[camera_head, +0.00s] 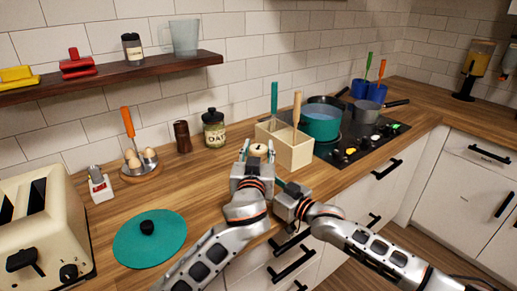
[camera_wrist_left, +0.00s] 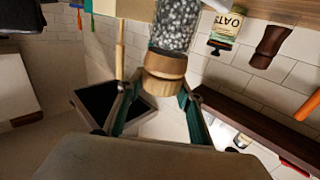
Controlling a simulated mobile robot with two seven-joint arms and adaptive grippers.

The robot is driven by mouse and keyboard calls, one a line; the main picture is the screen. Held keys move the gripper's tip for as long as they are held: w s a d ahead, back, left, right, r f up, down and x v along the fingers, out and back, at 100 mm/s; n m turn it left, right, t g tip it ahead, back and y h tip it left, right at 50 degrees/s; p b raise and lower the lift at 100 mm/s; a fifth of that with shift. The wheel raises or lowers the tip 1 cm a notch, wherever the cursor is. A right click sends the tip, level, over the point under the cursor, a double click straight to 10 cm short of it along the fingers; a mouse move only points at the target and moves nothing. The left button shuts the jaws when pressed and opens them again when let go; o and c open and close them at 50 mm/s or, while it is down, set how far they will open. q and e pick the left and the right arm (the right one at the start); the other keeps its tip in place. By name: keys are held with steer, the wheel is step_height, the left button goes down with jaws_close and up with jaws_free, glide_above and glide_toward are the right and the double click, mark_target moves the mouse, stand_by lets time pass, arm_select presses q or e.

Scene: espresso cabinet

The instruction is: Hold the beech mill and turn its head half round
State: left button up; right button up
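The beech mill (camera_head: 259,149) shows only its pale round top in the head view, between my left gripper's fingers. In the left wrist view the mill has a beech head (camera_wrist_left: 165,72) and a clear body with speckled filling. My left gripper (camera_head: 257,154) has its teal-padded fingers on either side of the head; they look open, and firm contact is not visible. The mill's lower part is hidden in the head view. My right gripper (camera_head: 283,190) is at the counter's front edge, just right of the left one; its fingers are not clear.
A wooden utensil box (camera_head: 295,152) stands close right of the left gripper, with the hob (camera_head: 362,143) and a teal pot (camera_head: 320,125) beyond. Behind are an oats jar (camera_head: 214,130) and a dark mill (camera_head: 182,137). A teal lid (camera_head: 150,245) lies at front left.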

arm_select(q)
steer(key=shift+f+m+h, duration=0.1)
steer(key=shift+m+h, duration=0.2)
steer(key=shift+h, duration=0.2)
arm_select(e)
steer(key=shift+r, duration=0.1)
arm_select(q)
steer(key=shift+h, duration=0.4)
steer(key=m+g+h, duration=0.1)
steer(key=m+h, duration=0.2)
steer(key=h, duration=0.1)
steer(key=shift+g, duration=0.3)
steer(key=shift+s+d+m+g+h, duration=0.1)
steer(key=shift+d+m+g+h, duration=0.05)
steer(key=shift+m+g+h, duration=1.4)
arm_select(e)
steer(key=shift+a, duration=0.1)
arm_select(q)
steer(key=shift+h, duration=0.45)
arm_select(e)
steer(key=shift+s, duration=0.1)
arm_select(q)
steer(key=o, duration=1.2)
steer(key=shift+c, duration=0.2)
